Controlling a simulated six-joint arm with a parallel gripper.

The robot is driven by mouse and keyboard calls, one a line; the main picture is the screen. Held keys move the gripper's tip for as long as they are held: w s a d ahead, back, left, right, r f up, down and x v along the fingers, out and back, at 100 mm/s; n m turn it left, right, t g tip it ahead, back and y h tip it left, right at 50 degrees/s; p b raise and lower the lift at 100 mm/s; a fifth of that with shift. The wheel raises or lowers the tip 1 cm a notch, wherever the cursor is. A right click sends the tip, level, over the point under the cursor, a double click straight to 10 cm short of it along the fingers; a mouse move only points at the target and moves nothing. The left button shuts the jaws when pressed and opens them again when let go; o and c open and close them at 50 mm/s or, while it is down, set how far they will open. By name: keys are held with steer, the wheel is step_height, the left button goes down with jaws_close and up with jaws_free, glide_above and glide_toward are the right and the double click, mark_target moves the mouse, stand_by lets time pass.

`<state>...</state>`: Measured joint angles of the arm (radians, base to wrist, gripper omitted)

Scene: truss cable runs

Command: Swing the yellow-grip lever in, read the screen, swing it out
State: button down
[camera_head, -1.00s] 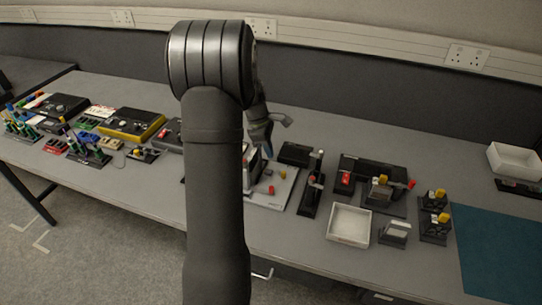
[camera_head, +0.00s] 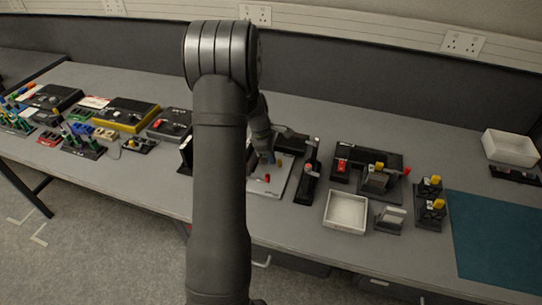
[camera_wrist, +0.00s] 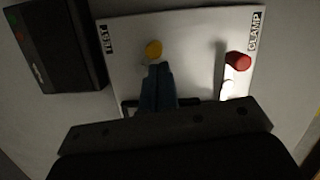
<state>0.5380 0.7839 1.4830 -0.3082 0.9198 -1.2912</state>
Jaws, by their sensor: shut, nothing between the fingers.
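The yellow grip (camera_wrist: 153,49) of the lever is at the TEST-labelled side of a pale plate (camera_wrist: 195,30). In the head view the yellow grip (camera_head: 279,162) shows just right of my gripper (camera_head: 270,157). A red knob (camera_wrist: 238,59) stands at the CLAMP-labelled side, and it also shows in the head view (camera_head: 267,178). My gripper (camera_wrist: 157,70) is shut and empty, its blue fingertips right beside the yellow grip; I cannot tell if they touch. No screen reading is legible, and my arm hides part of the station.
A dark box (camera_wrist: 55,45) with a red and a green dot lies beside the plate. A black stand (camera_head: 308,175) is close right of the plate. A white tray (camera_head: 346,212) and several yellow-knobbed fixtures stand further right. A teal mat (camera_head: 500,240) is clear.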

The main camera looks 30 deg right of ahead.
steer(key=shift+s+d+n+t, duration=0.2)
steer(key=shift+n+t, duration=0.1)
steer(key=shift+n, duration=0.9)
steer(key=shift+s+d+n, duration=0.1)
steer(key=shift+n, duration=0.5)
steer(key=n, duration=0.2)
steer(key=d+n+t, duration=0.1)
steer(key=n, duration=0.1)
steer(key=shift+s+h, duration=0.2)
steer(key=shift+h, duration=0.1)
steer(key=n, duration=0.2)
steer(key=shift+d+n+t, duration=0.3)
steer(key=shift+n+t, duration=0.1)
steer(key=shift+d, duration=0.2)
steer(key=shift+w+d, duration=0.1)
steer(key=shift+d, duration=0.2)
steer(key=shift+a, duration=0.1)
steer(key=shift+w+a, duration=0.45)
steer(key=shift+w, duration=0.2)
